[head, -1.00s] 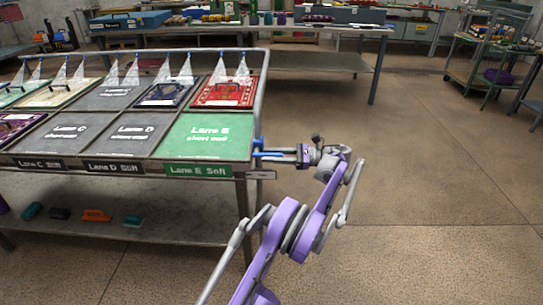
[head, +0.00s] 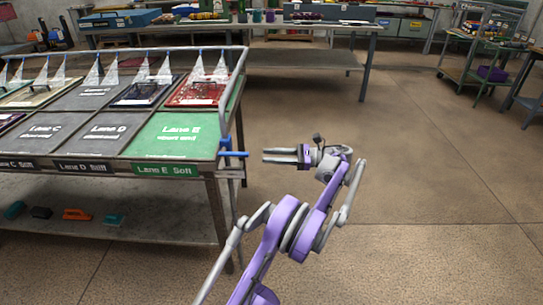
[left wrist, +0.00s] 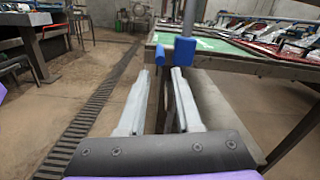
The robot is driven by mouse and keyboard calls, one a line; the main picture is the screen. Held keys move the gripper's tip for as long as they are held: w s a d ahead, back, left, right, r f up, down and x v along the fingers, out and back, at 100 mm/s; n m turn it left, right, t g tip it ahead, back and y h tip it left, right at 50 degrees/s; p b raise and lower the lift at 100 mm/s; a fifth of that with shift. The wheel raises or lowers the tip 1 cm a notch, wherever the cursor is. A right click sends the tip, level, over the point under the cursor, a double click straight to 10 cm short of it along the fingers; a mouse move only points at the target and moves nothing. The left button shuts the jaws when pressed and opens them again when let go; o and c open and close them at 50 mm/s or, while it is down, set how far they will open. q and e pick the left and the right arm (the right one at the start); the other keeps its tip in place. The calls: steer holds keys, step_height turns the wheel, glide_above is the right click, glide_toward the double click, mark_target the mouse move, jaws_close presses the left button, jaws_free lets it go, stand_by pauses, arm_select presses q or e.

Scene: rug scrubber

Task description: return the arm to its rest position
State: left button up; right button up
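My left gripper (head: 283,155) is held out in mid-air over the floor, just right of the table's front right corner. It points left toward a blue handle (head: 232,153) on that corner, with a small gap between them. In the left wrist view the two pale fingers (left wrist: 158,72) stand apart with nothing between them. The blue handle (left wrist: 182,50) shows there beyond the fingertips. My right gripper is not in view.
The scrub table (head: 210,166) has a green Lane E Soft panel (head: 176,135) and a red rug (head: 197,91). Brushes, including an orange one (head: 77,214), lie on its lower shelf. Floor on the right is clear up to a cart (head: 487,60).

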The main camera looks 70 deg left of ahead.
arm_select(q)
steer(key=shift+s+a, duration=0.1)
steer(key=shift+s, duration=0.1)
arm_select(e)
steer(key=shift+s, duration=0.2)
arm_select(q)
steer(key=shift+w, duration=0.1)
